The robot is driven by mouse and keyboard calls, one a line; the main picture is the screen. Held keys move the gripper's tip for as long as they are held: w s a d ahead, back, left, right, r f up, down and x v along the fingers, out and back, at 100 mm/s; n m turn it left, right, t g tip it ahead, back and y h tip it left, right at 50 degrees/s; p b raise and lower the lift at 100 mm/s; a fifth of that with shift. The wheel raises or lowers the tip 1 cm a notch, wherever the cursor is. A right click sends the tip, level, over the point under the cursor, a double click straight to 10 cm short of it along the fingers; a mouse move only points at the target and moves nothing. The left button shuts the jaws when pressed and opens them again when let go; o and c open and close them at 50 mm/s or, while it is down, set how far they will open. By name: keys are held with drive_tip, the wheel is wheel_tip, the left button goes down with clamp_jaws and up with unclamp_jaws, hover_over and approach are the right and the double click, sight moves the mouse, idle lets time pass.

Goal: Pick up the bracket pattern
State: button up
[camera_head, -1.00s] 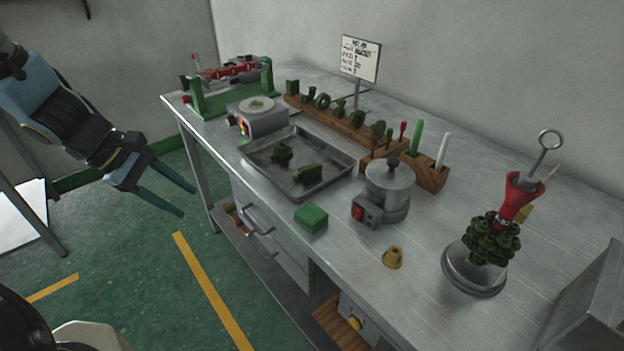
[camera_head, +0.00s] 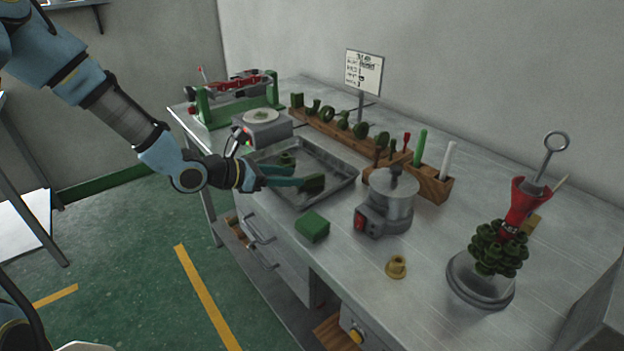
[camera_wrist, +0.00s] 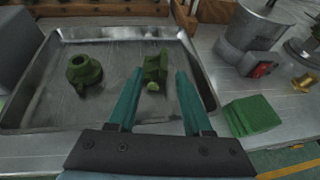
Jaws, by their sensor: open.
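The bracket pattern (camera_head: 314,184), a dark green angular piece, lies in the metal tray (camera_head: 345,183) at its right side. In the wrist view the bracket (camera_wrist: 155,66) stands near the middle of the tray, just beyond and between my fingertips. My gripper (camera_head: 298,177) is open and empty, reaching over the tray's front edge from the left; in the wrist view its two teal fingers (camera_wrist: 160,74) point at the bracket, one on each side. I cannot tell whether they touch it. A round green flanged pattern (camera_wrist: 84,71) lies to its left in the tray.
A green block (camera_head: 312,225) and a wax pot (camera_head: 390,192) stand right of the tray. Behind is a wooden rack (camera_head: 333,128) of patterns; a scale (camera_head: 262,128) stands at the tray's back left. A wax tree (camera_head: 498,247) stands far right.

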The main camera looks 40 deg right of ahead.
sight(311, 177)
drive_tip(key=x, duration=0.1)
drive_tip(key=p+x, duration=0.2)
drive_tip(key=x, duration=0.1)
drive_tip(key=shift+s+d+r, duration=0.1)
drive_tip(key=shift+s+r, duration=0.15)
drive_tip(key=shift+s, duration=0.15)
drive_tip(key=shift+d+f, duration=0.35)
drive_tip(key=shift+d, duration=0.15)
drive_tip(key=shift+c, duration=0.3)
clamp_jaws()
